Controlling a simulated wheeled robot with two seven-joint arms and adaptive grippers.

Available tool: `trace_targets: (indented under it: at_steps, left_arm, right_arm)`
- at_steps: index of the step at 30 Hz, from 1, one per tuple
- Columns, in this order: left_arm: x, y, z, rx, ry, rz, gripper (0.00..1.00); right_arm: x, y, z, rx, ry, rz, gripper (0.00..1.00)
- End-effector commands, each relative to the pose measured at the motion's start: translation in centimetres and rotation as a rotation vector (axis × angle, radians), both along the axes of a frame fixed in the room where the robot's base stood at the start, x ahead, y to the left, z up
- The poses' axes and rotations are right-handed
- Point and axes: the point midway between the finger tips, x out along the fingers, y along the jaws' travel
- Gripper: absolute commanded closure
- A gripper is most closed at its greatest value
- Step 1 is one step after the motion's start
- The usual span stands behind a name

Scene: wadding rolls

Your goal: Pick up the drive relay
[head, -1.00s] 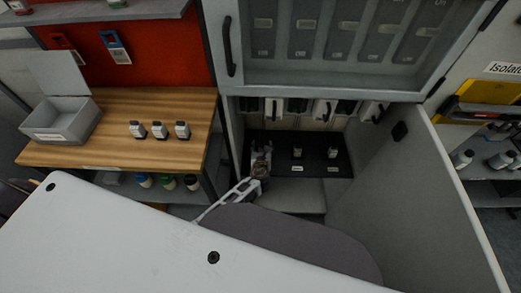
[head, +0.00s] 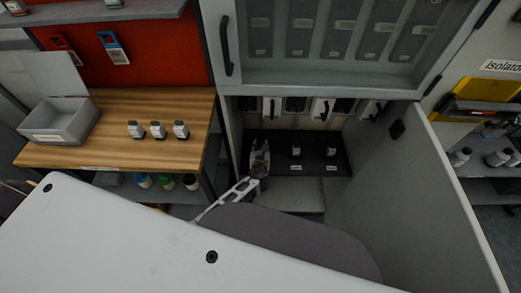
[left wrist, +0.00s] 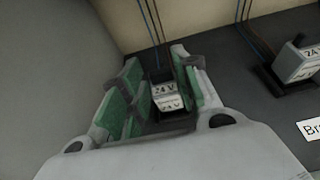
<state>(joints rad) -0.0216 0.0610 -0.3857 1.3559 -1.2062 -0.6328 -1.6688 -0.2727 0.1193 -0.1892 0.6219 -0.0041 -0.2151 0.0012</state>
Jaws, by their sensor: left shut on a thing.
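My left gripper (head: 260,152) reaches into the open lower cabinet, at the left end of a black shelf. In the left wrist view its two green-padded fingers (left wrist: 158,95) are closed around a small relay (left wrist: 167,95) with a white "24 V" label. The relay stands upright between the pads, low at the shelf. I cannot tell whether it still touches its socket. The name label in front of it is hidden by the gripper. My right gripper is not in view.
Two similar relays, a middle one (head: 296,150) and a right one (head: 331,151), stand on the black shelf (head: 313,160). The open cabinet door (head: 420,190) bounds the right side. A wooden bench (head: 110,113) at left holds three small units and a grey open box (head: 62,120).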

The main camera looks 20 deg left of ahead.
Motion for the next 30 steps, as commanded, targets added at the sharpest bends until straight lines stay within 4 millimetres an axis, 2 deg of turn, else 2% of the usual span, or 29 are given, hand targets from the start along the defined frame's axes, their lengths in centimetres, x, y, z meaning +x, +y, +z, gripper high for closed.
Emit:
trace_targets:
  at_steps: [8,16,25,30]
  left_arm:
    - [0.0,0.0,0.8,0.000,-0.001,0.000,1.00]
    - [0.0,0.0,3.7,-0.001,-0.001,0.000,1.00]
    - [0.0,0.0,8.1,-0.001,-0.002,-0.001,1.00]
    - [0.0,0.0,9.6,0.000,-0.001,0.000,1.00]
  right_arm:
    - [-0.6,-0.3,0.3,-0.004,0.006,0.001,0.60]
    - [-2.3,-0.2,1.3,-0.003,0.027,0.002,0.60]
    - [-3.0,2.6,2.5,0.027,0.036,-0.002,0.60]
    - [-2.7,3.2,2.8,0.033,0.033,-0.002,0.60]
